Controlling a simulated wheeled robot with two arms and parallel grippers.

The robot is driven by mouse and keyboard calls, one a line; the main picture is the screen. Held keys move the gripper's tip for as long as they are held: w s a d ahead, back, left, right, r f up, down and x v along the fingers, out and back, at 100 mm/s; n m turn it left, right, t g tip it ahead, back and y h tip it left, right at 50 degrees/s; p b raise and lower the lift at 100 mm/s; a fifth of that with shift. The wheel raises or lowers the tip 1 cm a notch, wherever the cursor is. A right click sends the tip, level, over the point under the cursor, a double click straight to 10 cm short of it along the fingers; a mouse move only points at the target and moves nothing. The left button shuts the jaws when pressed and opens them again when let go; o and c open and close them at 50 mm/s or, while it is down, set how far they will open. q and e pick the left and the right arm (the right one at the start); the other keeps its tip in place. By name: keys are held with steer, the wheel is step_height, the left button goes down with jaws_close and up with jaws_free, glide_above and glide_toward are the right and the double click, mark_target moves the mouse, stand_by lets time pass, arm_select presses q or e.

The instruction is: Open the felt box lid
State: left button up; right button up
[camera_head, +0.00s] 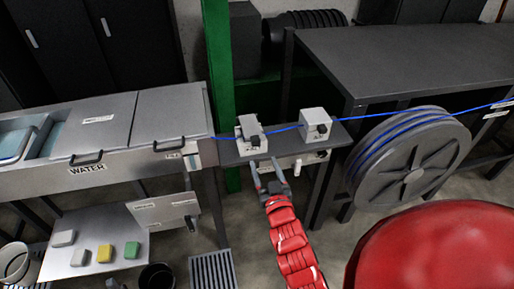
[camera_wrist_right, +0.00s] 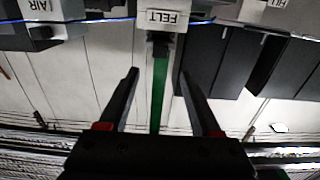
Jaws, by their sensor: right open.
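The felt box (camera_head: 250,131) is a small light-grey box with a dark handle on its front, on a narrow dark shelf. My right gripper (camera_head: 264,162) is open and empty, just in front of and below the box. In the right wrist view the open fingers (camera_wrist_right: 160,72) point towards the handle, apart from it. My left gripper is not in view.
A blue cable (camera_head: 284,129) runs through the felt box and a second grey box (camera_head: 316,124), labelled AIR in the right wrist view (camera_wrist_right: 40,8). A green post (camera_head: 219,70) stands behind. A WATER tank (camera_head: 100,160) is left; a cable reel (camera_head: 410,155) is right.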

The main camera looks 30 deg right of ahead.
mark_target(256, 142)
steer(key=p+x, duration=0.1)
steer(key=x, duration=0.1)
steer(key=p+x, duration=0.1)
steer(key=x, duration=0.2)
steer(key=p+x, duration=0.1)
steer(key=x, duration=0.2)
steer(key=shift+w+r, duration=0.2)
steer(key=shift+r, duration=0.05)
steer(key=shift+w+d+f+p, duration=0.15)
steer(key=shift+w+p, duration=0.2)
steer(key=shift+w, duration=0.15)
jaws_close()
stand_by(0.6)
